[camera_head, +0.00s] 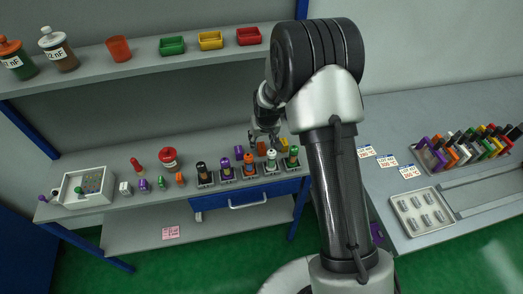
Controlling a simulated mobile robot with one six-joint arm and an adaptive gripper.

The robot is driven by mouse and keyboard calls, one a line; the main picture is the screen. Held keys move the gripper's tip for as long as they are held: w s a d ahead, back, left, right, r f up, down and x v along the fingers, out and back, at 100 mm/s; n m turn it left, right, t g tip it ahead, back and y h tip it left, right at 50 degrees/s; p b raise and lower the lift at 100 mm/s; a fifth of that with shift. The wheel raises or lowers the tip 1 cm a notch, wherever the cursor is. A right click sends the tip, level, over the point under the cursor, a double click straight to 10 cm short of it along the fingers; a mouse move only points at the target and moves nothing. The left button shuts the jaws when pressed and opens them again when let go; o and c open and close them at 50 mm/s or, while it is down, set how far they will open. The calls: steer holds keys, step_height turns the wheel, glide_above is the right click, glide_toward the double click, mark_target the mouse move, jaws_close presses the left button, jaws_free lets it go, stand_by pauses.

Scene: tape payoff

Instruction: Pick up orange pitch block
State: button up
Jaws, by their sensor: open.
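A small orange block (261,149) stands on the workbench behind a row of dark holders, between a purple block (239,152) and a yellow block (284,144). It may be the orange pitch block, though it is small here. My gripper (264,139) is open and points down just above or around this orange block. I cannot tell whether the fingers touch it. Another small orange piece (180,179) lies further left on the bench, clear of my gripper.
Several dark holders with coloured tops (249,165) stand close in front of the block. A shelf (135,66) with jars and bins runs above the bench. A red-topped container (169,157) stands to the left. My arm hides part of the bench's right end.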

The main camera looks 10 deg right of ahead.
mark_target(261, 146)
steer(key=b+x, duration=0.1)
steer(key=x, duration=0.2)
steer(key=shift+a+f, duration=0.1)
steer(key=shift+f, duration=0.3)
steer(key=shift+r, duration=0.1)
steer(key=shift+c, duration=0.4)
jaws_close()
